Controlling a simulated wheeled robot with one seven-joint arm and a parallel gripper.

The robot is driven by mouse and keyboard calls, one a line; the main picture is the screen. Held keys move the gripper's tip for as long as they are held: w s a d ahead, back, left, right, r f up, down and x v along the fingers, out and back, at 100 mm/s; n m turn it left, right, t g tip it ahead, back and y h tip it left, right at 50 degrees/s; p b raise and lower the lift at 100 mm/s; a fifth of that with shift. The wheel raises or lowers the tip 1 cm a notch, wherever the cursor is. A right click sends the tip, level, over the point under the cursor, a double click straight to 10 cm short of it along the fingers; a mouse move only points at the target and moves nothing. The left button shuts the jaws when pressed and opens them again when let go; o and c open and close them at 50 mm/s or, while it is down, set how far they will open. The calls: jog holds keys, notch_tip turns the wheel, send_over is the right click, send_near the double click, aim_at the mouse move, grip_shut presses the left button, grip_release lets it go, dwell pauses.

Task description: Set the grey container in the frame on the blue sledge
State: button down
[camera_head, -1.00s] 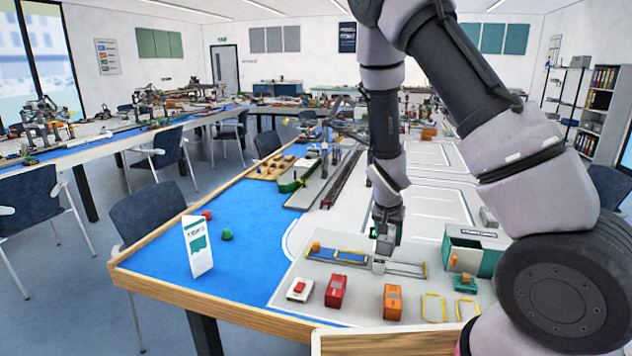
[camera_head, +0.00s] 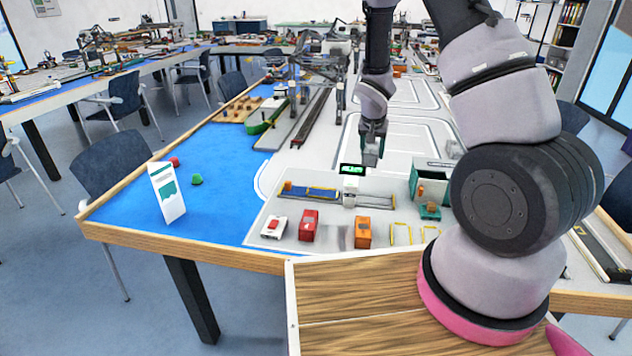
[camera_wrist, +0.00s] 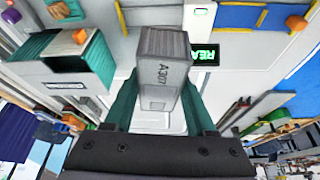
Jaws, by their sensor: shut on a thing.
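My gripper (camera_head: 373,143) is shut on the grey container (camera_wrist: 162,68), which is marked A307. In the wrist view it stands between the two dark green fingers (camera_wrist: 160,105). In the head view the container (camera_head: 371,158) is small, hangs below the fingers and is held above the layout, behind the white post with the green-lit display. The blue sledge (camera_head: 312,192) with yellow edges lies on the track at the left of that post, apart from my gripper. Its blue surface also shows at the upper right of the wrist view (camera_wrist: 243,17).
The white post (camera_head: 350,187) with a lit display stands beside the sledge. An open teal and white box (camera_head: 428,180) stands at the right. A red block (camera_head: 308,226), an orange block (camera_head: 363,232) and yellow floor frames (camera_head: 401,235) are in front. An orange cube (camera_head: 288,186) sits at the sledge's left end.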

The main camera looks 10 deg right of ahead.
jog(key=w+a+m+g+h, duration=0.1)
jog(key=w+a+m+h, duration=0.1)
jog(key=w+m, duration=0.25)
notch_tip(320, 180, up, 3)
jog(key=m+g, duration=0.5)
jog(key=m, duration=0.7)
send_over(327, 193)
jog(key=a, duration=0.2)
notch_tip(327, 193, down, 18)
jog(key=shift+w+d+r, duration=0.15)
jog(key=shift+f, duration=0.6)
jog(key=shift+c, duration=1.1)
grip_release()
jog(key=shift+r, duration=0.15)
